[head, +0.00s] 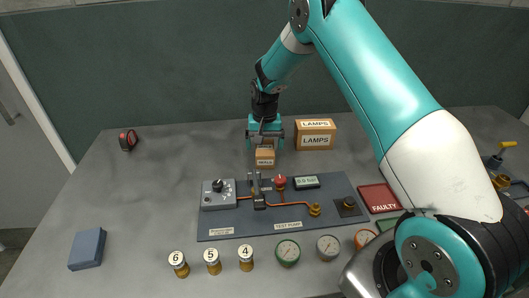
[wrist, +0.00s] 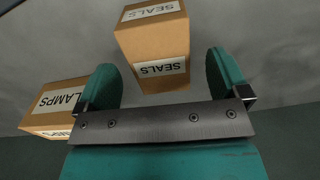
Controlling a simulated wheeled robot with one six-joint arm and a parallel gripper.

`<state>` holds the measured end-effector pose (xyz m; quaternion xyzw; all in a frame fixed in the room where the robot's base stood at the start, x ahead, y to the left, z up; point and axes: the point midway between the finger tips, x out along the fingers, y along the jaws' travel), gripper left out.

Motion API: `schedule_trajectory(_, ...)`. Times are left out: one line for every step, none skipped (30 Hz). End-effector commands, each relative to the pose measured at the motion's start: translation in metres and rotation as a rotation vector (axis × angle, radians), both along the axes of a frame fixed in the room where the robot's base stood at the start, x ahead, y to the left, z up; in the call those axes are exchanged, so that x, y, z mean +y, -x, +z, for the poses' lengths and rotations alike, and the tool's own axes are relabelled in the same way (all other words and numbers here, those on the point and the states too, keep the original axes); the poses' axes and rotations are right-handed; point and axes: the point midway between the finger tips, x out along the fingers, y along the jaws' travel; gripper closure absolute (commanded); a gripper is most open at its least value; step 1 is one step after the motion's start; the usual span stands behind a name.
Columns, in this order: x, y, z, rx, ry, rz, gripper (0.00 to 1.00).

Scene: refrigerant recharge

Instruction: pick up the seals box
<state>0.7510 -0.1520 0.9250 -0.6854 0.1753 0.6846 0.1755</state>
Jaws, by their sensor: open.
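The seals box (head: 265,157) is a small brown carton with white SEALS labels, standing on the grey table behind the test panel. My gripper (head: 265,141) is above and just behind it in the head view, covering part of its top. In the wrist view the seals box (wrist: 155,50) lies ahead of my gripper (wrist: 168,65), its lower end reaching between the two teal fingers. The fingers are open, with gaps visible on both sides of the box, and I see no contact.
A larger lamps box (head: 315,134) stands close to the right; it also shows beside the left finger in the wrist view (wrist: 55,106). The test panel (head: 330,206), gauges and numbered cylinders are in front. A blue block (head: 87,248) lies front left.

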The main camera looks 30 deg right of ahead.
Motion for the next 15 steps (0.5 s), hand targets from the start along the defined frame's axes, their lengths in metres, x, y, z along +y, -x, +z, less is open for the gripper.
schedule_trajectory(-0.001,0.000,-0.006,0.004,0.000,0.000,0.06)
schedule_trajectory(-0.001,0.000,-0.010,0.005,-0.001,0.000,0.06)
schedule_trajectory(-0.002,-0.001,-0.016,0.005,-0.001,0.001,0.06)
schedule_trajectory(-0.002,-0.002,-0.021,0.004,0.000,0.001,0.06)
schedule_trajectory(-0.002,-0.002,-0.026,0.004,0.000,0.001,0.06)
schedule_trajectory(-0.002,-0.002,-0.032,0.005,-0.001,0.002,0.06)
schedule_trajectory(-0.002,-0.002,-0.036,0.004,0.000,0.002,0.06)
schedule_trajectory(-0.002,-0.003,-0.038,0.003,-0.001,0.002,0.06)
schedule_trajectory(-0.002,-0.003,-0.042,0.002,0.000,0.002,0.06)
schedule_trajectory(-0.002,-0.003,-0.043,0.001,0.000,0.002,0.06)
schedule_trajectory(-0.002,-0.003,-0.044,0.001,0.000,0.002,0.06)
schedule_trajectory(-0.002,-0.003,-0.045,0.001,0.000,0.002,0.06)
schedule_trajectory(-0.002,-0.003,-0.045,0.000,0.000,0.002,0.06)
schedule_trajectory(-0.002,-0.003,-0.045,0.000,0.000,0.002,0.06)
schedule_trajectory(-0.002,-0.003,-0.045,0.000,0.000,0.002,0.06)
